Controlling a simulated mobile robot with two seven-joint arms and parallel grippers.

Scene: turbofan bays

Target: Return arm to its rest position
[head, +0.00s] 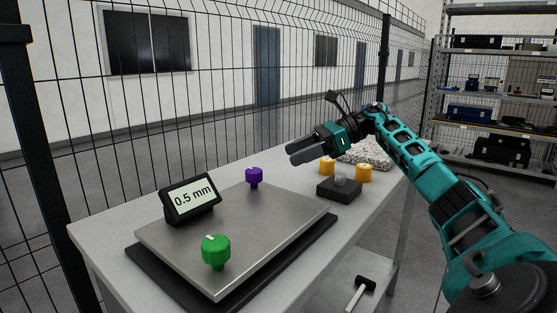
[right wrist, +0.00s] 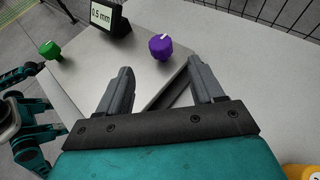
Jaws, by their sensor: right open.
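My right arm reaches in from the right of the head view. Its gripper (head: 301,151) is held above the table, behind and to the right of the purple knob (head: 254,177). In the right wrist view the gripper (right wrist: 163,82) has its two fingers apart with nothing between them. The purple knob also shows in that view (right wrist: 160,47), beyond the fingertips and apart from them. A green knob (head: 216,250) stands at the plate's front.
The metal plate (head: 190,255) carries a display (head: 191,200) reading 0.5 mm. A dark block (head: 338,191), yellow cylinders (head: 364,173) and a speckled pad (head: 365,154) lie to the right on the table. A hammer (head: 360,291) is on the lower shelf. A mesh fence runs behind.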

